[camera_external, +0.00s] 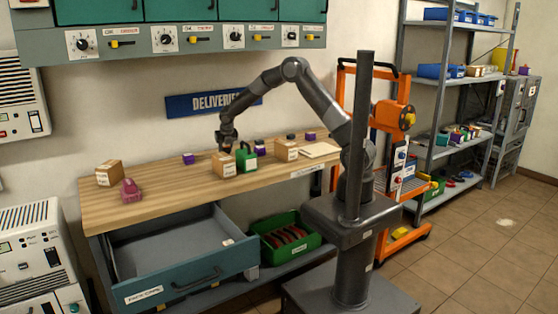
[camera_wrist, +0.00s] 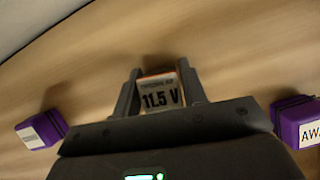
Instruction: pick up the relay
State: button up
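A small block with a pale label reading "11.5 V" and an orange edge (camera_wrist: 160,92) sits between the two fingers of my gripper (camera_wrist: 160,86) in the wrist view. The fingers lie against its two sides, and its label stays sharp while the wood behind is blurred. It appears to be the relay, but no name on it can be read as such. In the external view my gripper (camera_external: 226,147) is above the wooden bench (camera_external: 160,205), over the cardboard box (camera_external: 224,168); the block is too small to make out there.
Purple blocks flank the gripper at left (camera_wrist: 41,129) and right (camera_wrist: 299,123). A green item (camera_external: 246,159), another cardboard box (camera_external: 286,151) and a pink item (camera_external: 131,191) stand on the bench. A teal drawer (camera_external: 185,277) is open below. The bench's left-middle is clear.

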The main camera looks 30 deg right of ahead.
jog(key=c, duration=0.6)
